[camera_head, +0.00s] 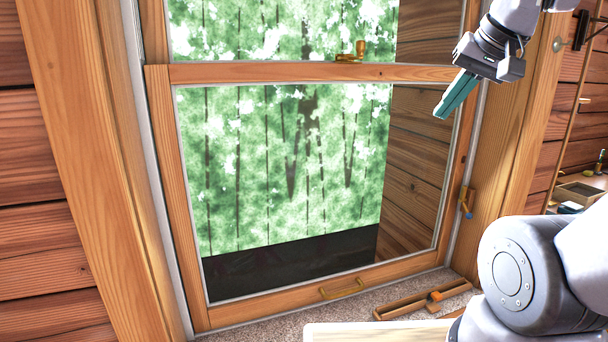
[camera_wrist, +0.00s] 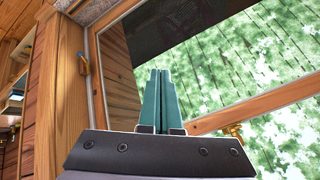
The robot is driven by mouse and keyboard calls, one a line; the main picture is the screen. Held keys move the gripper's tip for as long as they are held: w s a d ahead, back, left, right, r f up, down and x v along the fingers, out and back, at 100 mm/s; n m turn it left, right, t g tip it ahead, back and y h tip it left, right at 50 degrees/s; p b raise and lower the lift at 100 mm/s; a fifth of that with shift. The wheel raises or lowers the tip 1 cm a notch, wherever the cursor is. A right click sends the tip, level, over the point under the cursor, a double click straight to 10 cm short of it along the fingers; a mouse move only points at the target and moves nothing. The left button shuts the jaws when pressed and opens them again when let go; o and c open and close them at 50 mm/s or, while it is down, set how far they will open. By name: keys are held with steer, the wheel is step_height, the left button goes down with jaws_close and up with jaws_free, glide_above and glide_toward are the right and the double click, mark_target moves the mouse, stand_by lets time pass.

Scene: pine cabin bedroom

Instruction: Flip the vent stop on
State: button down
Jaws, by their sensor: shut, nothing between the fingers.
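The vent stop appears to be the small brass fitting with a blue tip (camera_head: 467,202) on the right side of the window frame, low beside the sash. It also shows in the wrist view (camera_wrist: 83,63), left of my fingers. My gripper (camera_head: 441,113) is shut and empty. Its teal fingers point down and left, in front of the upper right part of the lower sash (camera_head: 300,72). The fingers (camera_wrist: 154,72) lie together in the wrist view. My gripper is above the brass fitting and apart from it. Nothing hides the fitting.
A brass sash lock (camera_head: 352,53) sits on the meeting rail. A brass pull (camera_head: 342,290) is on the bottom rail. A pale board (camera_head: 375,333) is in front. A shelf with items (camera_head: 580,192) stands right.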

steer(key=c, duration=1.3)
jaws_free()
steer(key=shift+s+a+f+m, duration=0.3)
steer(key=shift+s+a+f, duration=0.05)
steer(key=shift+s+f, duration=0.2)
steer(key=o, duration=0.4)
steer(key=shift+s+a+f, duration=0.1)
steer(key=shift+s+f, duration=0.05)
steer(key=shift+s, duration=0.05)
steer(key=w+d+r+m+t+y, duration=0.1)
steer(key=w+d+r+m+y, duration=0.1)
steer(key=w+d+r+m, duration=0.4)
steer(key=w+d+r+m+t+y, duration=0.1)
steer(key=w+r+m+t+y, duration=0.15)
steer(key=w+m, duration=0.65)
steer(key=w+d+r+m+t+h, duration=0.1)
steer(key=w+d+r+m+t, duration=0.15)
steer(key=d+m, duration=0.4)
steer(key=w+d+r+m+t+h, duration=0.2)
steer(key=w+d+r+m, duration=0.15)
steer(key=d, duration=0.55)
steer(key=w+d+r+m+t+h, duration=0.1)
steer(key=w+d+r+m+t, duration=0.15)
steer(key=d+m, duration=0.4)
steer(key=shift+n, duration=0.75)
steer(key=w, duration=0.6)
steer(key=w+f, duration=0.1)
steer(key=w, duration=0.2)
steer(key=shift+w+a, duration=0.1)
steer(key=shift+w, duration=0.2)
